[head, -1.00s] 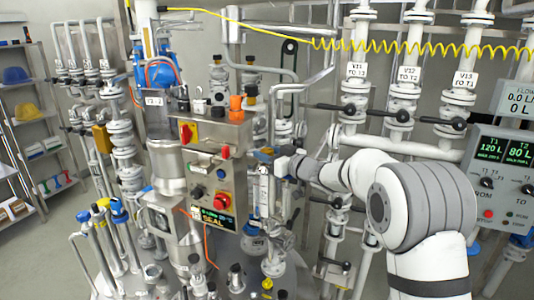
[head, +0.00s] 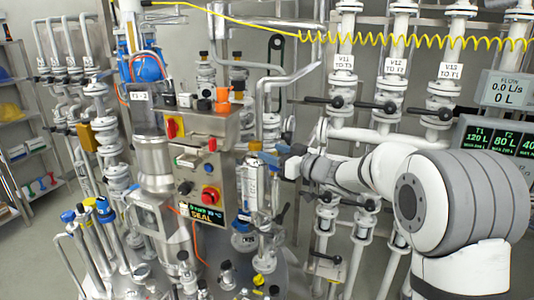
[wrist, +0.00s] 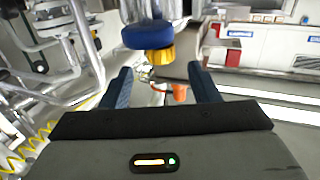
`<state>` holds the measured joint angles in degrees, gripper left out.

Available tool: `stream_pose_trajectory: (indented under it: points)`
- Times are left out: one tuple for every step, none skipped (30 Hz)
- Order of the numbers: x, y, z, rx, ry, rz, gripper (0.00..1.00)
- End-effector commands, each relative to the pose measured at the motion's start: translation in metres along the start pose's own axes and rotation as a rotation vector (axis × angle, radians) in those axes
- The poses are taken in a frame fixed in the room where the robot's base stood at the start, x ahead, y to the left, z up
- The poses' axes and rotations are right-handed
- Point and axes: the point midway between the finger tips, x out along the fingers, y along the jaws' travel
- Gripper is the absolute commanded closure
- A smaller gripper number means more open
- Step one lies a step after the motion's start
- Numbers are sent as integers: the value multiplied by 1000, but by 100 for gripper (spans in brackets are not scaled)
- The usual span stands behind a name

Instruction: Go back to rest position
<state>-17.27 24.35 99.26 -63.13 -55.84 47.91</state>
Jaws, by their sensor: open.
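My arm reaches in from the right in the head view, with my gripper (head: 268,158) in front of the pipework, just right of the steel control box (head: 205,140). In the wrist view my gripper (wrist: 158,88) shows two blue fingers spread apart with nothing held between them. A blue cap with a yellow part below it (wrist: 147,36) hangs beyond the fingertips, apart from them. A steel cylinder (head: 257,185) stands close by my gripper in the head view; I cannot tell whether they touch.
Valve pipes with black handles (head: 337,101) stand behind my arm. A yellow coiled hose (head: 400,42) runs above. A display panel (head: 500,145) is at the right. Blue-topped pipes (head: 104,208) and shelves (head: 25,150) are at the left, with some open floor between.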

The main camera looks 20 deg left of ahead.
Motion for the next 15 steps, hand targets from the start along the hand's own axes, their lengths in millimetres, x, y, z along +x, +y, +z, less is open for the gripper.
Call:
stream_pose_trajectory:
  points:
    - [-2,0,0,0,0,0,45]
    - [-2,0,0,0,0,0,45]
    - [-2,0,0,0,0,0,45]
    - [-2,0,0,1,0,0,45]
    - [-2,0,0,1,0,-1,45]
    - [-2,0,0,1,0,0,45]
    - [-2,0,0,1,0,0,45]
    - [-2,0,0,1,0,0,45]
    - [-2,0,0,1,0,1,45]
    - [-3,1,-1,0,-1,6,45]
    - [-4,2,-2,-2,-3,16,45]
    - [-8,6,-4,-4,-7,40,45]
    - [-13,10,-6,-8,-13,68,45]
    - [-19,15,-10,-15,-20,103,45]
    - [-30,24,-14,-21,-36,166,45]
